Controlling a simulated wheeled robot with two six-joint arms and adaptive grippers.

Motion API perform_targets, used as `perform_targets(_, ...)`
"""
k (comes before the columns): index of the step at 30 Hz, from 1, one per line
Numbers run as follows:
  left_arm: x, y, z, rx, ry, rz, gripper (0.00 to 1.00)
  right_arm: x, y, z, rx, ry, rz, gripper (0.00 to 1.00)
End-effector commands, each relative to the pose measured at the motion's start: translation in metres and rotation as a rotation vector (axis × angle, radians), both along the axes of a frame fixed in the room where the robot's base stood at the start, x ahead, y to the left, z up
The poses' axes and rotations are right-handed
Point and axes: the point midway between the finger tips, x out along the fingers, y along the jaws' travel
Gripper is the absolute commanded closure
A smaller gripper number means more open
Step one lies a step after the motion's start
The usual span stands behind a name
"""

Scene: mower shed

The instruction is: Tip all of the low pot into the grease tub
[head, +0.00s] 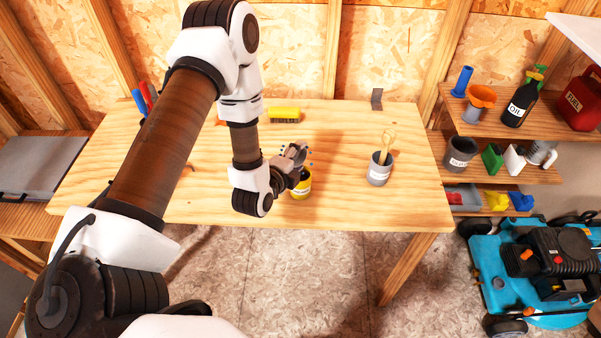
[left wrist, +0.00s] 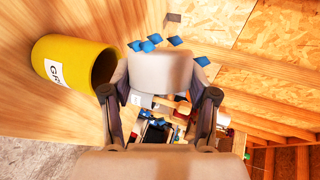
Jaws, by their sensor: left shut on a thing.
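My left gripper (head: 287,172) is shut on the low pot (left wrist: 160,72), a small pale grey pot. The pot also shows in the head view (head: 296,153), tilted, just above the grease tub. The grease tub (head: 301,188) is yellow with a white label and stands upright near the table's front edge. In the left wrist view the tub (left wrist: 62,62) is beside the pot, with its dark opening toward it. Several small blue pieces (left wrist: 176,40) show at and around the pot's rim. Whether any are inside the tub is hidden. My right gripper is out of view.
A grey pot (head: 379,175) with a wooden tool stands right of the tub. A yellow brush or sponge (head: 284,114) lies at the back of the table (head: 220,205). Shelves (head: 515,170) with bottles and a blue mower (head: 530,260) are at the right.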

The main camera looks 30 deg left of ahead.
Motion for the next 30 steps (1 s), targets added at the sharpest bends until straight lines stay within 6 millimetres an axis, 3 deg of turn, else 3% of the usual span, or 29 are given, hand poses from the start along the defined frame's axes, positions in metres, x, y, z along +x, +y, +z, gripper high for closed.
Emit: perform_targets(30, -0.0006, -0.0021, 0.0002, 0.069, -0.016, 0.000, 0.77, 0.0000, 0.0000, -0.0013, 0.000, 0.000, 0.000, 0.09)
